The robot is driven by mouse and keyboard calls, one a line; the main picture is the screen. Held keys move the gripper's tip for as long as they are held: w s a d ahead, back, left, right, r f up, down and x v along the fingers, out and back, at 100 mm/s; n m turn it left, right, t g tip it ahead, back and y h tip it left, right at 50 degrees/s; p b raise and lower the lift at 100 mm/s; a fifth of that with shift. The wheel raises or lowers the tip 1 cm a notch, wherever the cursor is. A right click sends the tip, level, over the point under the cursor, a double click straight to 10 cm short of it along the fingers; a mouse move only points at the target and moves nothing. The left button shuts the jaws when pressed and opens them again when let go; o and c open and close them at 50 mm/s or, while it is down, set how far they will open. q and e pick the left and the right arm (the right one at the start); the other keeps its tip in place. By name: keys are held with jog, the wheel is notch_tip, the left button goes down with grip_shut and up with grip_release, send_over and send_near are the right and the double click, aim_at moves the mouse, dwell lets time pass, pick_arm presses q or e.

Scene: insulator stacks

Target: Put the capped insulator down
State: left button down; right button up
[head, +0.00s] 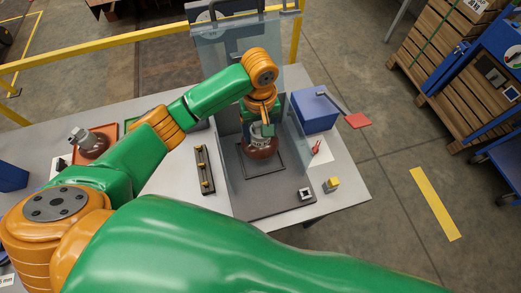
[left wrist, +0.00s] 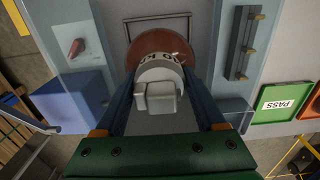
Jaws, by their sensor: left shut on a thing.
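The capped insulator (head: 261,152) is a red-brown disc with a grey metal cap, inside the clear-walled booth on the table. My left gripper (head: 262,128) reaches down over it from above. In the left wrist view, the gripper's two fingers (left wrist: 161,84) are shut on the cap, which carries dark lettering, and the brown disc (left wrist: 160,45) shows beyond. The insulator is over the dark square outline (head: 277,172) on the booth floor. I cannot tell whether its underside touches the floor. My right gripper is not in view.
A second capped insulator (head: 94,148) stands at the table's left. A rack with yellow pegs (head: 203,170) lies left of the booth, a blue box (head: 314,110) right of it. A green PASS tray (left wrist: 283,103) shows in the left wrist view. Clear panels (head: 224,140) flank the gripper.

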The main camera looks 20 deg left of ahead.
aim_at(259, 124)
pick_arm(q)
notch_tip(259, 124, down, 7)
jog(key=shift+f, duration=0.15)
grip_release()
jog(key=shift+f, duration=0.15)
jog(key=shift+s, duration=0.1)
notch_tip(259, 124, up, 12)
jog(key=shift+r, duration=0.2)
dwell(0.4)
